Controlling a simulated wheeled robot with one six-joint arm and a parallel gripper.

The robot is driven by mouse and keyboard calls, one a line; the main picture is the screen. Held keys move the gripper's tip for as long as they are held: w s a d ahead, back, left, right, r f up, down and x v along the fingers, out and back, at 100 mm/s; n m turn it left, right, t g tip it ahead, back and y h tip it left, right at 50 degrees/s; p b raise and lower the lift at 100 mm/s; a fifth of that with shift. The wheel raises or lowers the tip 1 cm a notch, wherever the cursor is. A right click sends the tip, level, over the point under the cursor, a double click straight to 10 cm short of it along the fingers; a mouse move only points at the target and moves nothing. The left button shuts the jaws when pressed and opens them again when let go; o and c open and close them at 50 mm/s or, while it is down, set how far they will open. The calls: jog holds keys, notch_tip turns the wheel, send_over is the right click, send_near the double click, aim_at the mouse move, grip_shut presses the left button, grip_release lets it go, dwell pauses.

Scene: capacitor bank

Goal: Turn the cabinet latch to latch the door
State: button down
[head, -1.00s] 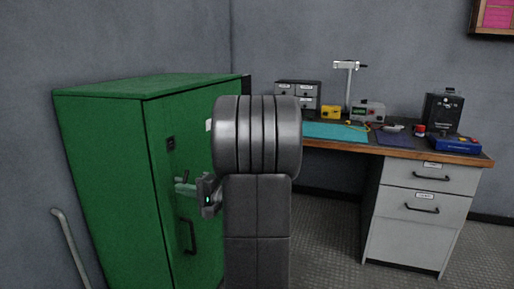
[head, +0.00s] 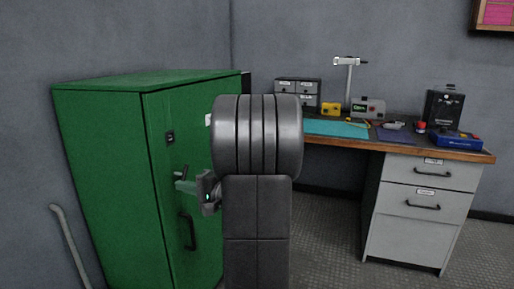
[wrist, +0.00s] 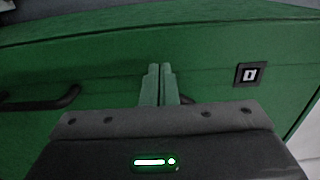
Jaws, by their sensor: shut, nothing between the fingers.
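The green cabinet (head: 105,180) stands at the left in the head view, its door (head: 205,255) facing right and looking flush with the frame. A small dark lever, probably the latch (head: 183,172), shows just above my gripper (head: 180,185). In the wrist view a dark bar (wrist: 205,102), probably the same latch, lies right of my gripper (wrist: 160,70), mostly hidden by the gripper body. My fingers are together and empty, pointing at the door. I cannot tell whether they touch the latch, nor its exact angle.
A black pull handle (head: 188,231) is lower on the door and at left in the wrist view (wrist: 40,100). A dark square plate (head: 170,137) sits above; it also shows in the wrist view (wrist: 249,74). A desk (head: 420,150) with equipment stands at right.

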jog(key=v, duration=0.6)
jog(key=shift+s, duration=0.3)
jog(key=shift+a+f, duration=0.1)
jog(key=shift+a, duration=0.05)
